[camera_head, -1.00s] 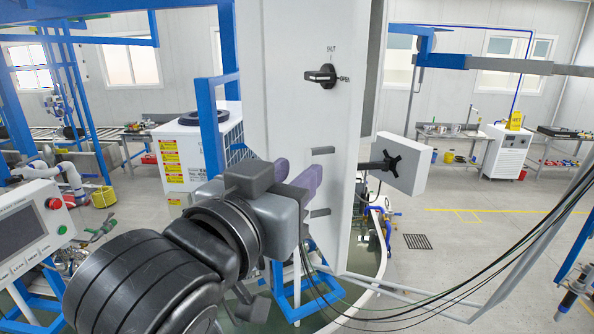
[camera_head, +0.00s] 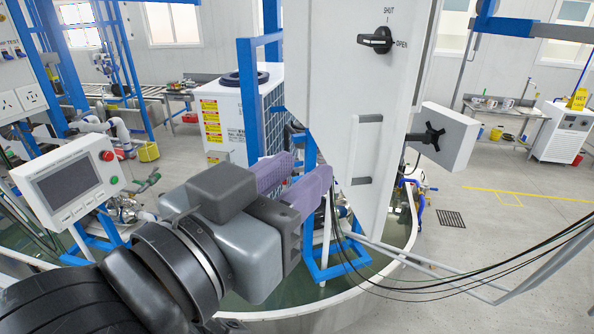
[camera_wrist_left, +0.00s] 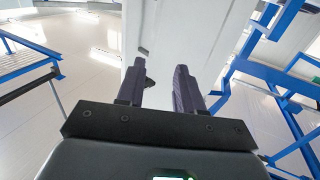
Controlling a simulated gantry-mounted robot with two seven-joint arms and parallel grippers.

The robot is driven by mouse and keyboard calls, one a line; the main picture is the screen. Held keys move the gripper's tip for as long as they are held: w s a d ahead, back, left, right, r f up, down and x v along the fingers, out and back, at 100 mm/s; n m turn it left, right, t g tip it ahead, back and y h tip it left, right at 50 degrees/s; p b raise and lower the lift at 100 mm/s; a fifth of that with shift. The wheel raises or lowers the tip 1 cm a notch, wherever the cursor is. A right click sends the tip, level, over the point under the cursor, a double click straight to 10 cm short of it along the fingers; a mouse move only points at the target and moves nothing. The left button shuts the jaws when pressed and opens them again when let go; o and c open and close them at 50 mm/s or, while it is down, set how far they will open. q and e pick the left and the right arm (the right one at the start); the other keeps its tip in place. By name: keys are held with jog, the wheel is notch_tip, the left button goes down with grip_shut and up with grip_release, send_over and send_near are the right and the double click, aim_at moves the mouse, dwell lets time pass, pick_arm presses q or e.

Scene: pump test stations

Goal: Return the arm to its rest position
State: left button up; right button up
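My left gripper (camera_head: 300,176) is in the middle of the head view, in front of the tall white cabinet (camera_head: 372,130). Its two purple fingers stand apart with nothing between them. In the left wrist view the fingers (camera_wrist_left: 160,88) are also spread and empty, pointing toward the white cabinet wall. A black rotary handle (camera_head: 376,40) marked SHUT and OPEN sits high on the cabinet, above and right of the gripper. My right gripper is not in either view.
A control panel with a screen (camera_head: 70,181) stands left of my left arm. A grey box on a black bracket (camera_head: 446,137) juts from the cabinet's right side. Dark cables (camera_head: 460,285) hang at the lower right. A blue frame (camera_head: 246,95) stands behind the gripper. Open floor lies right.

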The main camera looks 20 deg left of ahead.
pick_arm(q)
jog(key=shift+w+f, duration=0.1)
jog(key=w+a+f+n+g+y+p, duration=0.15)
jog(key=f+g, duration=0.25)
jog(key=f, duration=1.2)
jog(key=w+a+f+n+g+y, duration=0.1)
jog(key=a+f+g+y, duration=0.2)
jog(key=f, duration=1.3)
jog(key=s+a+f+g+p, duration=0.1)
jog(key=s+a+f+g, duration=0.2)
jog(key=s+f, duration=0.5)
jog(key=s+a+f+m+g, duration=0.1)
jog(key=s+a+f+g, duration=0.2)
jog(key=s+f, duration=0.6)
notch_tip(320, 180, down, 5)
jog(key=shift+s+a+g+p, duration=0.25)
jog(key=shift+a+g+p, duration=0.15)
jog(key=shift+a, duration=0.3)
jog(key=shift+m, duration=0.25)
